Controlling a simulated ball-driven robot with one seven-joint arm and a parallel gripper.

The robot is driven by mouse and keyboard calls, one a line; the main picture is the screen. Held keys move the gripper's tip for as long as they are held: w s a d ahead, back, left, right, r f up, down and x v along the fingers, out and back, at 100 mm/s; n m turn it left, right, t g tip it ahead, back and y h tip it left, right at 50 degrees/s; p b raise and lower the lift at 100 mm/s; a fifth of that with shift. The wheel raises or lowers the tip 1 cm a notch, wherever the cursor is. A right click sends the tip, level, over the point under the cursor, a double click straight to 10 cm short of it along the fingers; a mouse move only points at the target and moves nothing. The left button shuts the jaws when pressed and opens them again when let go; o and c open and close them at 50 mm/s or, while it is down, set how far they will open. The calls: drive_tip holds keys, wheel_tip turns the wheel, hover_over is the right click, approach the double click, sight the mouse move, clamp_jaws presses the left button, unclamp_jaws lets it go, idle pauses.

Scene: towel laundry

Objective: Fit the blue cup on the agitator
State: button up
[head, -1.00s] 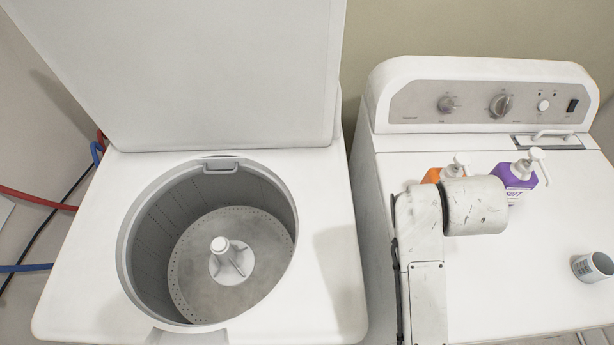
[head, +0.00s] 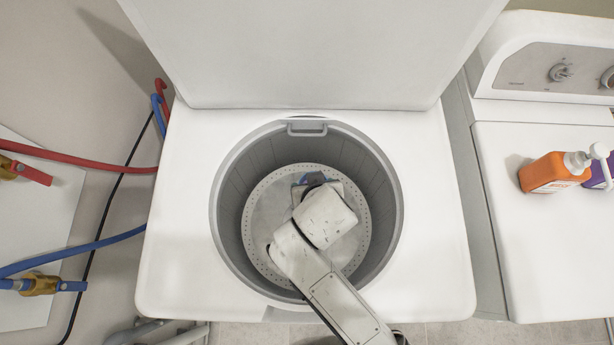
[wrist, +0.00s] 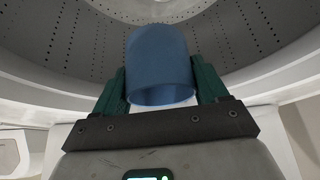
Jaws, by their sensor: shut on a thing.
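The blue cup (wrist: 160,62) is held between the two green fingers of my gripper (wrist: 160,82) in the wrist view. Its rounded side faces up in that picture and its rim edge is toward the gripper's base. In the head view my arm reaches down into the washer drum (head: 228,215), over the perforated drum floor (head: 262,215). My wrist hides the agitator there, and nearly all of the cup and gripper. I cannot tell whether the cup touches the agitator.
The drum wall surrounds my arm. The washer lid (head: 310,55) stands open behind. An orange bottle (head: 552,173) and a purple bottle (head: 606,172) stand on the neighbouring machine to the right. Red (head: 80,160) and blue hoses (head: 75,250) are at the left.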

drive_tip(key=shift+s+a+f, duration=0.2)
drive_tip(key=shift+s+a, duration=0.25)
drive_tip(key=shift+s, duration=0.1)
drive_tip(key=shift+s+a+f, duration=0.15)
drive_tip(key=shift+s+a, duration=0.25)
drive_tip(key=shift+s, duration=0.1)
drive_tip(key=shift+s+a+f+n, duration=0.1)
drive_tip(key=shift+f+n, duration=0.1)
drive_tip(key=shift+n, duration=0.1)
wheel_tip(320, 180, down, 6)
drive_tip(key=b, duration=0.5)
drive_tip(key=shift+r+b, duration=0.25)
drive_tip(key=shift+b, duration=0.1)
drive_tip(key=shift+p, duration=0.6)
drive_tip(key=shift+f+b, duration=0.35)
drive_tip(key=shift+f, duration=0.2)
drive_tip(key=o, duration=0.8)
drive_tip(key=shift+s, duration=0.1)
